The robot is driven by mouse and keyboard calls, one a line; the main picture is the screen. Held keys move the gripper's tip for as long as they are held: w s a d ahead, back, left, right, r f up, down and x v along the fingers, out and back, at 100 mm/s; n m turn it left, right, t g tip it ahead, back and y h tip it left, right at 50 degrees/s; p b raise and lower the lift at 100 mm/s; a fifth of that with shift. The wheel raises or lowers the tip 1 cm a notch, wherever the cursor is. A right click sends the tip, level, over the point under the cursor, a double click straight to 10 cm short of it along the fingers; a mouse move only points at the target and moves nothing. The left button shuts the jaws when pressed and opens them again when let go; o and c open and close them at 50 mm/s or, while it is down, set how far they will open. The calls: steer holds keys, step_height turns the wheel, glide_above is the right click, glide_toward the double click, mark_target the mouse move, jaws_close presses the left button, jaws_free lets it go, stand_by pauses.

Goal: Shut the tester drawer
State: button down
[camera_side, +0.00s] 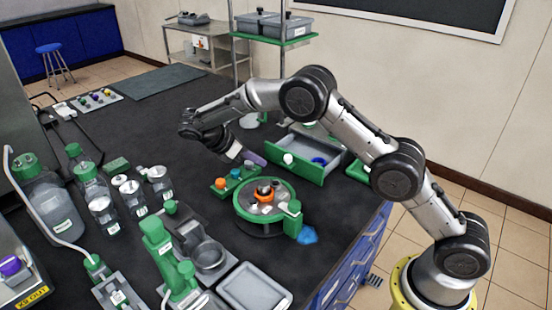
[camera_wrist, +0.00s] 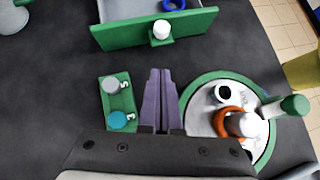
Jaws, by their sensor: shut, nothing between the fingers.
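The tester drawer (camera_side: 290,165) has a green front with a white round knob (camera_side: 288,158) and grey walls. It stands open, and a blue ring (camera_side: 319,161) lies inside it. In the wrist view the green drawer front (camera_wrist: 188,27) is at the top, with its white knob (camera_wrist: 161,29) facing my gripper. My gripper (camera_wrist: 159,72) has purple fingers, shut together and empty. It points toward the drawer front, short of the knob and apart from it in the picture. In the side view my gripper (camera_side: 256,159) is left of the drawer front.
A round green-rimmed tester (camera_side: 240,201) with an orange ring stands close to my gripper. A small green block (camera_side: 216,189) with coloured caps is on its other side. Bottles (camera_side: 100,210) and a grey tray (camera_side: 254,287) crowd the front. Bare dark bench lies before the drawer.

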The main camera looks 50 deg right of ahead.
steer(key=d, duration=0.1)
steer(key=s+d+f, duration=0.1)
steer(key=d, duration=0.1)
steer(key=d+f, duration=0.1)
steer(key=shift+s+d, duration=0.25)
steer(key=shift+d, duration=0.05)
steer(key=shift+s+d, duration=0.2)
steer(key=shift+d, duration=0.35)
steer(key=d, duration=1.2)
steer(key=shift+r, duration=0.1)
